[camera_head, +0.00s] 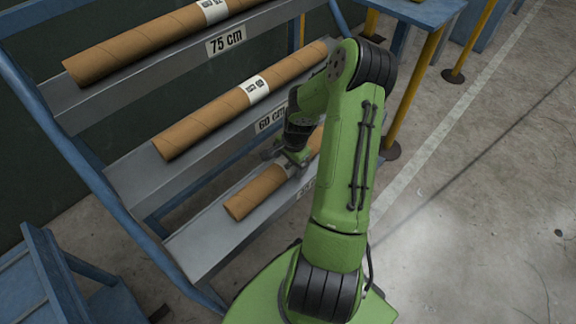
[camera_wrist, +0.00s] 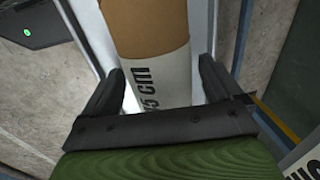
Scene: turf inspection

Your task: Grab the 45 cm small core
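The 45 cm small core (camera_head: 256,192) is a brown cardboard tube lying on the lowest shelf (camera_head: 206,240) of the rack. My green arm hides its right part in the head view. My gripper (camera_head: 291,160) is down at the middle of this tube. In the wrist view the tube (camera_wrist: 146,28) and its white label (camera_wrist: 160,80), reading "5 cm" in the visible part, lie between the two dark fingers of my gripper (camera_wrist: 160,88). The fingers stand apart on both sides of the tube, with a gap visible at least on the left.
A 60 cm tube (camera_head: 205,122) lies on the middle shelf, close above my gripper, and a 75 cm tube (camera_head: 140,50) on the top shelf. Blue frame posts (camera_head: 75,150) flank the shelves. Open concrete floor (camera_head: 480,220) lies to the right.

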